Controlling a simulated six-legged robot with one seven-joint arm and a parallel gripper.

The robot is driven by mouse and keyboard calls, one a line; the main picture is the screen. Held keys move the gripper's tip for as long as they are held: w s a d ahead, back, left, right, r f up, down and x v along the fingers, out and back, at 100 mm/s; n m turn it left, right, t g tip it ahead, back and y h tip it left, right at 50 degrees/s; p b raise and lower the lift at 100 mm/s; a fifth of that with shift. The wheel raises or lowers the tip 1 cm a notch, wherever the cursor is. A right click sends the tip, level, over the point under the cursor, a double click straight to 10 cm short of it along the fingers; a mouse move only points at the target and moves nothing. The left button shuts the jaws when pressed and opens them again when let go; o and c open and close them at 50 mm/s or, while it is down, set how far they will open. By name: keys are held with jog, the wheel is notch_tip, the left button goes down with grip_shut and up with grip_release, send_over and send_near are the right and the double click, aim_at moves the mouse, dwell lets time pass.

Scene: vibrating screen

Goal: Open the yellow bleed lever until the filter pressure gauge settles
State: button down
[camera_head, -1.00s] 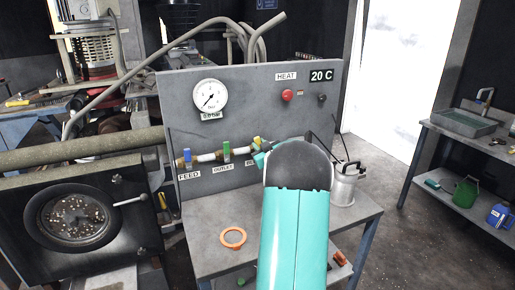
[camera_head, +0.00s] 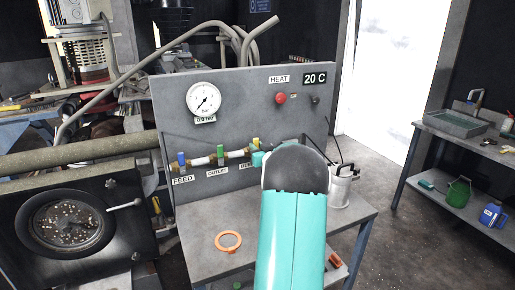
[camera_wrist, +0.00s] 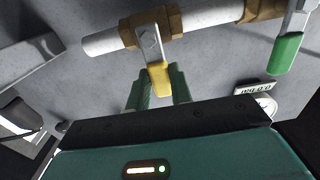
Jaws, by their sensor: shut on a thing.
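The yellow bleed lever (camera_wrist: 158,78) sits on a brass valve on the pipe and lies between my gripper's green fingers (camera_wrist: 157,88) in the wrist view. My gripper is shut on it. In the head view a small yellow end of the lever (camera_head: 256,142) shows above my teal gripper (camera_head: 258,158); my wrist hides the rest. The round pressure gauge (camera_head: 203,98) is on the grey panel at upper left, its needle pointing to the lower left. Its small bar readout (camera_head: 205,119) is too small to read surely. In the wrist view the gauge (camera_wrist: 266,105) shows only in part.
The blue feed lever (camera_head: 182,160) and green outlet lever (camera_head: 220,153) stand upright on the same pipe. A red heat button (camera_head: 281,98) is higher on the panel. An orange ring (camera_head: 228,241) and a metal can (camera_head: 341,188) are on the bench (camera_head: 210,262).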

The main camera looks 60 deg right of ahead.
jog(key=c, duration=1.2)
grip_release()
jog(key=shift+c, duration=0.2)
jog(key=shift+s, duration=0.1)
jog(key=v, duration=1.3)
jog(key=shift+s+a, duration=0.2)
jog(key=shift+s, duration=0.1)
jog(key=shift+w, duration=0.1)
jog(key=w+a+r+g+y, duration=0.1)
jog(key=w+a+r, duration=0.15)
jog(key=a, duration=0.55)
jog(key=w+a+r+g, duration=0.2)
jog(key=w+a, duration=0.2)
jog(key=a, duration=0.3)
jog(key=w+a+r+g+y, duration=0.1)
jog(key=w+a+r, duration=0.15)
jog(key=a, duration=0.55)
jog(key=s+a+f+n+g+y, duration=0.2)
jog(key=s+a, duration=0.3)
jog(key=a, duration=0.5)
jog(key=s+a+f+n+g+y, duration=0.1)
jog(key=s+a+n+g+y, duration=0.1)
jog(key=s+a, duration=0.4)
jog(key=s+a+f+n+g+y, duration=0.1)
jog(key=s+a, duration=0.4)
jog(key=a, duration=1)
jog(key=shift+s+a+f+n+g+y, duration=0.25)
jog(key=shift+f+n+g+y, duration=0.25)
jog(key=shift+f+y, duration=0.5)
